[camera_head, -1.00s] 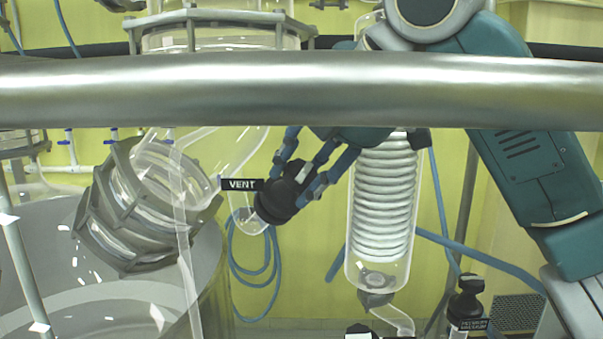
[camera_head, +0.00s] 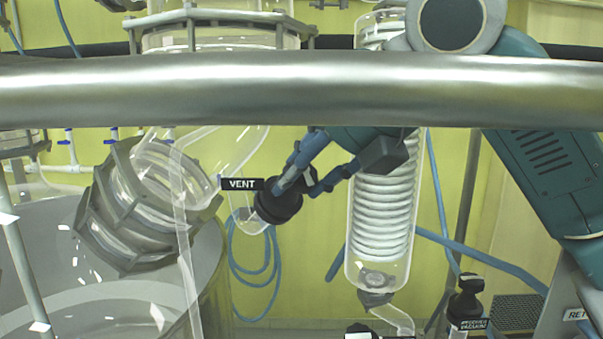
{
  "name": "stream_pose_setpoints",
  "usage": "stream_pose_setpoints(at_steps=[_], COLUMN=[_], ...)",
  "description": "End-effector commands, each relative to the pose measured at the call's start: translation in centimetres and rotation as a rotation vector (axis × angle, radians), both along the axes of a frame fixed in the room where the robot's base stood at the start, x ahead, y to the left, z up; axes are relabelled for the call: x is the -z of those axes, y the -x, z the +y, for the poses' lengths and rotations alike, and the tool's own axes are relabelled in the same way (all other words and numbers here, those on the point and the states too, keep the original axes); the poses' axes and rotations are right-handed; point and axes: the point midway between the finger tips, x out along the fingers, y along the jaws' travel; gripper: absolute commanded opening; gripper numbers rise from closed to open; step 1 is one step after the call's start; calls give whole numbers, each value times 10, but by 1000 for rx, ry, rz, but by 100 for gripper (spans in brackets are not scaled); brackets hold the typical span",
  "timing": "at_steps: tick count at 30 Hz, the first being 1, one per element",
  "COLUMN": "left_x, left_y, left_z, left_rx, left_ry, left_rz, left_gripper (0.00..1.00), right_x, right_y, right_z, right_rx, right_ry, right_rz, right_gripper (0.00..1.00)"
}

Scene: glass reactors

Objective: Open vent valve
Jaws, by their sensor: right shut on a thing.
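The vent valve (camera_head: 277,203) is a black knob on a slanted glass side tube, just right of a black label reading VENT (camera_head: 242,184). My right gripper (camera_head: 288,190) comes in from the upper right, passing behind the steel rail. Its blue-grey fingers are shut on the black knob. The fingers partly cover the knob's upper right side. My left gripper is not in view.
A thick horizontal steel rail (camera_head: 300,90) crosses in front. A glass coil condenser (camera_head: 382,210) stands close right of the gripper. A large glass vessel (camera_head: 110,285) is at left. Another black knob (camera_head: 466,298) is at lower right.

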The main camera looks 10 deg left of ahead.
Motion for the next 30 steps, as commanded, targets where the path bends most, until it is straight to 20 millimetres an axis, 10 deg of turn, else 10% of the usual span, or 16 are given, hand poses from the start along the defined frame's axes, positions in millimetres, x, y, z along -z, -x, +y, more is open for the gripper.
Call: stream_pose_setpoints(at_steps=[30], left_x=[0], left_y=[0], left_z=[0], left_rx=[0], left_ry=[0], left_rz=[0], left_gripper=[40], right_x=[-5], right_y=[-1], right_z=[-1], right_rx=[-434], right_ry=[235], right_rz=[-374], right_gripper=[12])
